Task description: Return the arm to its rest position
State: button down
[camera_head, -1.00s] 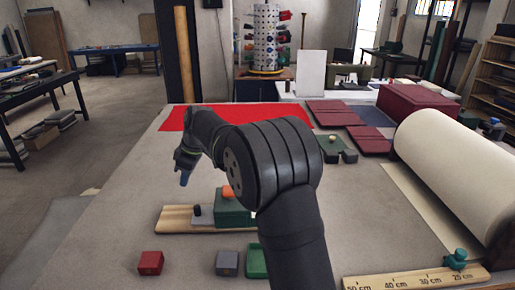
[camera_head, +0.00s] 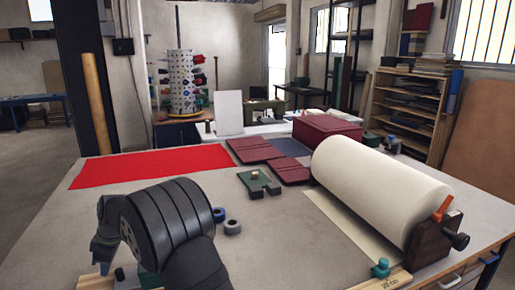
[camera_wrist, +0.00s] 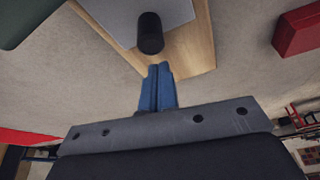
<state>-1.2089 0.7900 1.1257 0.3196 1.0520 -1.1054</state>
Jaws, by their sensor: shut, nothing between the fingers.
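My gripper shows in the wrist view with its two blue fingers (camera_wrist: 159,88) pressed together and nothing between them. Beyond the fingertips, a grey block (camera_wrist: 115,14) with a black knob (camera_wrist: 150,33) lies on a wooden board (camera_wrist: 197,48); the fingertips appear just short of the knob, though the gap in depth is hard to judge. A bit of the wooden board (camera_head: 92,283) shows below the arm.
A red block (camera_wrist: 297,28) lies beside the board. A large cream roll (camera_head: 375,190) stands on the table's right side. A ruler with a teal clamp (camera_head: 380,268) is at the front. A green block (camera_head: 258,184), grey ring (camera_head: 232,227) and red cloth (camera_head: 150,165) lie farther back.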

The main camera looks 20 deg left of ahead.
jog(key=shift+w+d, duration=0.55)
jog(key=shift+d, duration=0.15)
jog(key=shift+s+a, duration=0.9)
jog(key=shift+s, duration=0.05)
